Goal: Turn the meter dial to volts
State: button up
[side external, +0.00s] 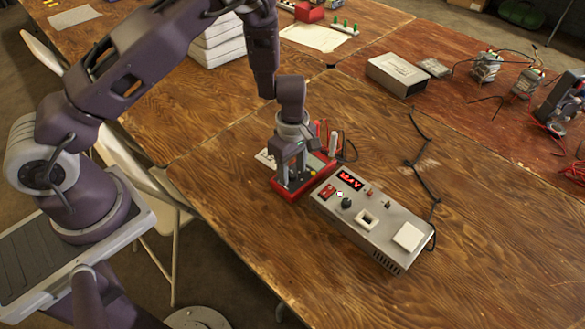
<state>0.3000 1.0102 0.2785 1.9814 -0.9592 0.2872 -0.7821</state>
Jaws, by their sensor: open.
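My gripper (291,177) points straight down over a flat red-edged device (318,178), which looks like the meter. Its fingers are apart, low over the device's face, and hide most of it. The dial is not clearly visible; I cannot tell its setting or whether the fingers touch it. A small yellow spot shows beside the fingers. Red and black leads or probes (333,141) are just behind the device.
A grey box (385,236) with a lit red display (349,178), a black knob (346,203) and a white square pad (408,237) stands close to the right. A black cable (424,180) runs behind it. The front wooden tabletop (290,265) is clear.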

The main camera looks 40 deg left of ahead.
grip_shut()
jog(key=shift+m, duration=0.3)
jog(key=m, duration=0.5)
jog(key=shift+m, duration=0.4)
jog(key=m, duration=0.5)
jog(key=shift+m, duration=0.3)
dwell(0.4)
grip_release()
